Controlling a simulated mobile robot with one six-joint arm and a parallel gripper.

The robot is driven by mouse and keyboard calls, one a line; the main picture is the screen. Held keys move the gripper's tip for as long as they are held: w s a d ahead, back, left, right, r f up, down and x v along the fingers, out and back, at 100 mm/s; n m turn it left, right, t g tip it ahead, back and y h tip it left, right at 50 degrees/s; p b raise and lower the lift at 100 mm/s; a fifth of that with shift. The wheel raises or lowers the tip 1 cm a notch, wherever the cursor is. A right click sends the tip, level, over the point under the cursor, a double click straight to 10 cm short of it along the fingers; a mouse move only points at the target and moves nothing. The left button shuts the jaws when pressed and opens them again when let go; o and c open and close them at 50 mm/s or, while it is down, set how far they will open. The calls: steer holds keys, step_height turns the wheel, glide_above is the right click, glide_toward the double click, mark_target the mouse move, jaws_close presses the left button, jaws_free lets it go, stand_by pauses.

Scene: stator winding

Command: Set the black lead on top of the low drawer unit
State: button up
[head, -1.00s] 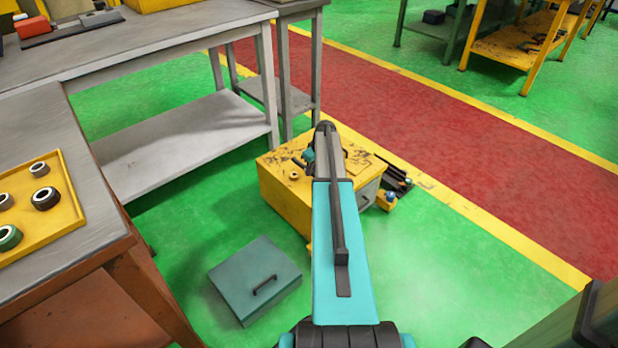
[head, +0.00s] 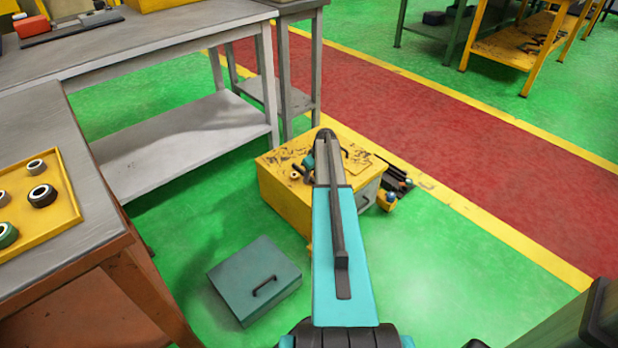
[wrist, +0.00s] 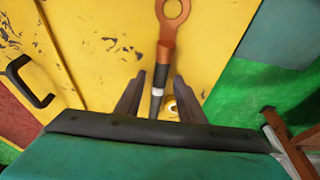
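The low drawer unit (head: 275,190) is a worn yellow cabinet with a scuffed top, standing on the floor behind my arm. Its yellow top (wrist: 95,70) fills much of the wrist view. The black lead (wrist: 164,75) has a copper ring lug, a black sleeve and a white band. It runs between my gripper's fingers (wrist: 159,78) over that top, with gaps on both sides; its lower end is hidden. I cannot tell whether it touches the top. My gripper is open. In the head view my arm mostly covers the gripper; a small teal part shows.
A teal box (head: 255,280) with a handle sits on the floor in front of the unit. Dark items (head: 397,180) lie right of it. A grey workbench (head: 160,50) and a brown-legged table with a yellow tray (head: 58,222) stand left.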

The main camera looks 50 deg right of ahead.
steer(key=shift+r, duration=0.1)
steer(key=p+v, duration=0.2)
steer(key=v, duration=1)
stand_by(0.8)
